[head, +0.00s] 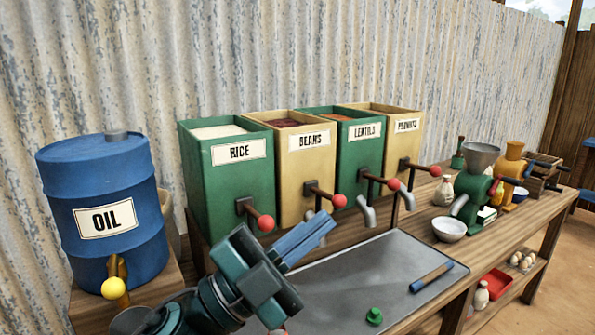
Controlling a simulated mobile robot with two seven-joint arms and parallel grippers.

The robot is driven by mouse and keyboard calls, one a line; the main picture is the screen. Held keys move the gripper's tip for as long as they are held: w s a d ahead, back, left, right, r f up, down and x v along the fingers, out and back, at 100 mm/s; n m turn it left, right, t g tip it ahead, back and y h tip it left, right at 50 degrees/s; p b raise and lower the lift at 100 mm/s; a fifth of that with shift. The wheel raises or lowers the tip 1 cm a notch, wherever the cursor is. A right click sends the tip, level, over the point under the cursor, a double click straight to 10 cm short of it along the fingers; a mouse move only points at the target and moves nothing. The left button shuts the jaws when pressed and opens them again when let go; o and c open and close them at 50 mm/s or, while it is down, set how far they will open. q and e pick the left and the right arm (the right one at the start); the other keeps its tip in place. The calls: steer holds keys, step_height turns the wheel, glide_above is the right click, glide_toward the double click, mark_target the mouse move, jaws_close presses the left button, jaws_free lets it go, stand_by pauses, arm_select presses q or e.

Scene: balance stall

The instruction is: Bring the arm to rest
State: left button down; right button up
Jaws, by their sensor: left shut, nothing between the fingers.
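My left gripper (322,228) reaches in from the bottom left, dark teal with blue-grey fingers. Its fingers are shut together with nothing between them. They point up and to the right, in front of the rice and beans bins in the picture, at the left edge of the grey metal sheet (345,272). I cannot tell how high the gripper is above the table. My right gripper is not in view.
A blue oil drum (105,200) stands at left. Bins of rice (228,185), beans (300,175), lentils (350,150) and another food have red-knobbed levers. A blue-brown stick (431,277) and green knobbed piece (374,316) lie on the sheet. Grinders (478,180) stand right.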

arm_select(q)
steer(key=w+a+f+n+t+y, duration=0.2)
steer(key=a+f+n+t+y, duration=0.1)
steer(key=a+f+n+y, duration=0.55)
steer(key=w+a+f+n+t+y, duration=0.25)
steer(key=a+f+n+y, duration=0.25)
steer(key=f+n+y, duration=0.5)
steer(key=s+a+f+n+g+y, duration=0.1)
steer(key=s+a+f+n+g, duration=0.2)
steer(key=s+f, duration=0.4)
steer(key=s+a+f+g+y, duration=0.1)
steer(key=s+a+f+g, duration=0.2)
steer(key=s+f+g, duration=0.4)
steer(key=s+a+f+n+g+y, duration=0.1)
steer(key=s+a+f+n+g, duration=0.15)
steer(key=s+f, duration=0.45)
steer(key=w+d+f+m+t+h+p, duration=0.1)
steer(key=w+d+f+t+h, duration=0.2)
steer(key=w+d+t, duration=0.2)
steer(key=shift+d+f+m+t, duration=0.4)
steer(key=shift+d+t, duration=0.2)
steer(key=shift+t, duration=0.5)
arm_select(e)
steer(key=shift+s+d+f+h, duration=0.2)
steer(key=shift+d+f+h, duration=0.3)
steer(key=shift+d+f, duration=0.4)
arm_select(q)
steer(key=shift+h, duration=0.25)
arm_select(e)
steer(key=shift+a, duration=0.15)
